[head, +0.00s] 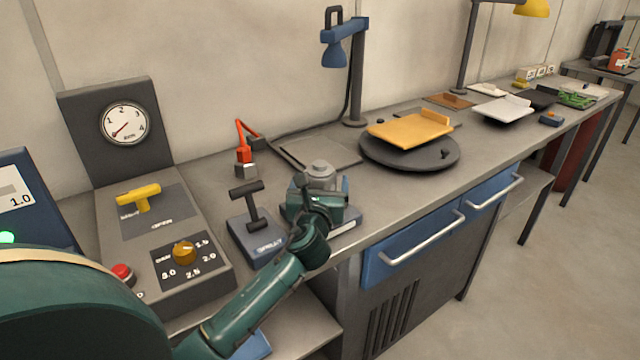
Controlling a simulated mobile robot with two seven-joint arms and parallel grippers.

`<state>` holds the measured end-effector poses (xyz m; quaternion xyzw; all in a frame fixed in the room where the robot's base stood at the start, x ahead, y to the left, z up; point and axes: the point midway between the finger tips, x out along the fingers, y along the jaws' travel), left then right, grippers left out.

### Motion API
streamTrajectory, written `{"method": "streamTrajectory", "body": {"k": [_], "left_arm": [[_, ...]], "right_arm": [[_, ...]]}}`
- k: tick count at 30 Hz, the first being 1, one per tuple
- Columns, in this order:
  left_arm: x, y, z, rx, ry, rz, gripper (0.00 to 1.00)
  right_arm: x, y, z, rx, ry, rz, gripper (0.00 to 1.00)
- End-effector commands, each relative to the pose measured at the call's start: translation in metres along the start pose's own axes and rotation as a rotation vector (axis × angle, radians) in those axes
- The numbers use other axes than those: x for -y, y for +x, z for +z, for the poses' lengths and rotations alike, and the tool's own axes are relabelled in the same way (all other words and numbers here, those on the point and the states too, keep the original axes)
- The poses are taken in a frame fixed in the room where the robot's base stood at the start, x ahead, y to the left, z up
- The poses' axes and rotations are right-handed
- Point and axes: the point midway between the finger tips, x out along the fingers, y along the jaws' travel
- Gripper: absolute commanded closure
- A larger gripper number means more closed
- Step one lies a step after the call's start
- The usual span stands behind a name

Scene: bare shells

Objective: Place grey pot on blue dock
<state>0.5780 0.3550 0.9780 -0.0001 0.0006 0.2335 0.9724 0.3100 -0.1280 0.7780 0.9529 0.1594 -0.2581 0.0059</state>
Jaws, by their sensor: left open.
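The grey pot (320,170) is a small round lidded vessel standing on the workbench behind my left gripper. Its lower part is hidden by the gripper. My left gripper (318,198) is open, right in front of the pot and overlapping it in the picture; I cannot tell whether it touches the pot. A low blue base with a pale label (345,226) shows beneath and right of the gripper. It looks like the blue dock, and the pot appears to be on or just above it; contact is hidden. My right gripper is not in view.
A blue block with a black T-handle (254,213) stands close left of the gripper. A control box with a gauge (125,123) is farther left. A dark turntable (440,158) carries a yellow tray (411,130) to the right. Blue drawers (415,246) lie below the bench edge.

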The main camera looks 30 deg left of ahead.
Motion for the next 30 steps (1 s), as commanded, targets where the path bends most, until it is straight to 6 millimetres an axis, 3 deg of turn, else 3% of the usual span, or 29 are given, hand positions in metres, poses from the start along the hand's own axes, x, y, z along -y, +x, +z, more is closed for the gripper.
{"method": "streamTrajectory", "body": {"k": [4, 7, 21, 30], "left_arm": [[0.000, -0.001, 0.003, 0.001, 0.001, -0.001, 0.16], [0.000, -0.014, 0.002, -0.001, 0.001, -0.002, 0.16], [0.000, -0.105, 0.002, -0.001, 0.000, -0.001, 0.16], [0.000, -0.120, 0.003, 0.001, -0.001, 0.000, 0.16]], "right_arm": [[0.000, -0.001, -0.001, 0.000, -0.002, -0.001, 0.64], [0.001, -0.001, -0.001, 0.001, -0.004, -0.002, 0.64], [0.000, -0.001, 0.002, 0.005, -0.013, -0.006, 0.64], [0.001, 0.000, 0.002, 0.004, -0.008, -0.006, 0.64]]}}
